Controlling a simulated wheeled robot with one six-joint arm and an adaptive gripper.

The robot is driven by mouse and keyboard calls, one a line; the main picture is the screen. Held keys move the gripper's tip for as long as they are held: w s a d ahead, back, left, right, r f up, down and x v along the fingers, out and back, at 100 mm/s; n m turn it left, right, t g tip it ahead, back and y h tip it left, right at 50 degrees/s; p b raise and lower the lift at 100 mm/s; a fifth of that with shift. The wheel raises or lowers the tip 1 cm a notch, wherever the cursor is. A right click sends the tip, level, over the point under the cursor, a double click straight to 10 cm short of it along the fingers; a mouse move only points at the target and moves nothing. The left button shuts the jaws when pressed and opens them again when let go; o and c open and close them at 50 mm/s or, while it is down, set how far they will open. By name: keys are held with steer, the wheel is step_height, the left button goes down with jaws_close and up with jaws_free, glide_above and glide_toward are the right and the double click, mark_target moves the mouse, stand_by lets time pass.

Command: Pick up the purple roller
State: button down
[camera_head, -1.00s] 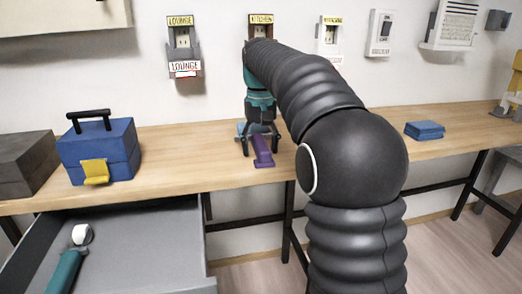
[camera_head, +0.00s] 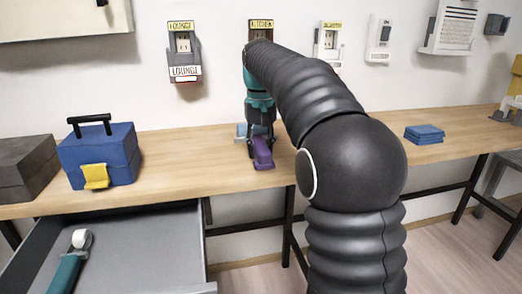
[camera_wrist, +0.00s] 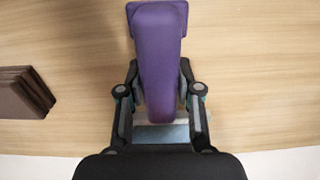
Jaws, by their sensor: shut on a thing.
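The purple roller (camera_head: 263,153) is on the wooden workbench (camera_head: 200,160), below the middle wall socket. In the wrist view the purple roller (camera_wrist: 158,45) points away from me, its wide end at the top. My gripper (camera_head: 260,138) is shut on its narrower part, with one finger on each side. The gripper also shows in the wrist view (camera_wrist: 160,105). I cannot tell whether the roller still touches the bench. A light blue thing (camera_wrist: 162,135) lies beneath the near end of the roller, partly hidden.
A blue toolbox (camera_head: 100,155) and a dark grey box (camera_head: 25,167) stand at the bench's left. A blue stack (camera_head: 424,134) lies to the right. An open drawer (camera_head: 140,235) holds a teal tool (camera_head: 68,268). Labelled sockets hang on the wall behind.

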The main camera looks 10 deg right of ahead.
mark_target(262, 143)
steer(key=r, duration=0.3)
steer(key=shift+s+d+r+p, duration=0.15)
steer(key=shift+s+r+p, duration=0.05)
steer(key=shift+r+p, duration=0.15)
steer(key=s+d+r, duration=0.5)
steer(key=s+r, duration=0.1)
steer(key=s, duration=0.3)
steer(key=shift+s+d+r, duration=0.2)
steer(key=shift+s+d, duration=0.1)
steer(key=shift+s, duration=0.05)
